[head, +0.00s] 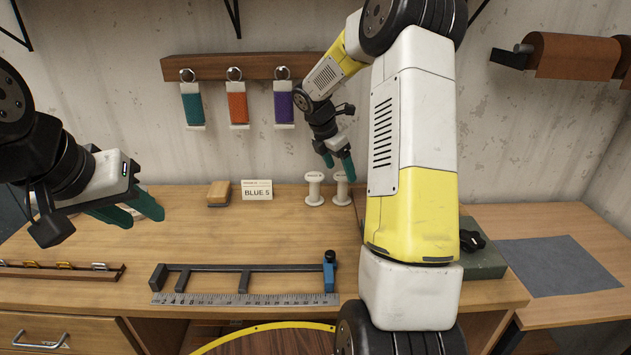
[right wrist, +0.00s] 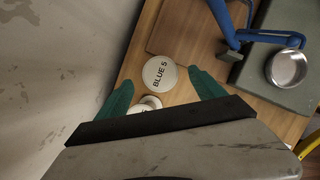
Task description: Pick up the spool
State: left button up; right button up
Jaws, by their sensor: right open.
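Two white spools stand upright side by side at the back of the wooden table: the left spool (head: 314,189) and the right spool (head: 342,188). In the right wrist view, a spool with a round top reading "BLUE S" (right wrist: 160,74) lies between the lines of my fingers. Another spool top (right wrist: 150,102) is partly hidden by my gripper. My right gripper (head: 338,166) is open and empty, pointing down just above the right spool; its teal fingers also show in the wrist view (right wrist: 160,90). My left gripper (head: 146,217) is open and empty over the table's left part.
A card reading "BLUE 5" (head: 257,190) and a wooden block (head: 219,193) stand left of the spools. A dark frame with a ruler (head: 245,299) lies at the front. Teal, orange and purple tags hang from a rail (head: 240,66). A green box (head: 482,262) is at right.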

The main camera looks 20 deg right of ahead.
aim_at(345, 184)
jog(key=x, duration=0.7)
jog(key=shift+a+f, duration=0.1)
jog(key=shift+f, duration=0.15)
jog(key=c, duration=1.4)
jog(key=shift+c, duration=0.2)
jog(key=shift+r, duration=0.1)
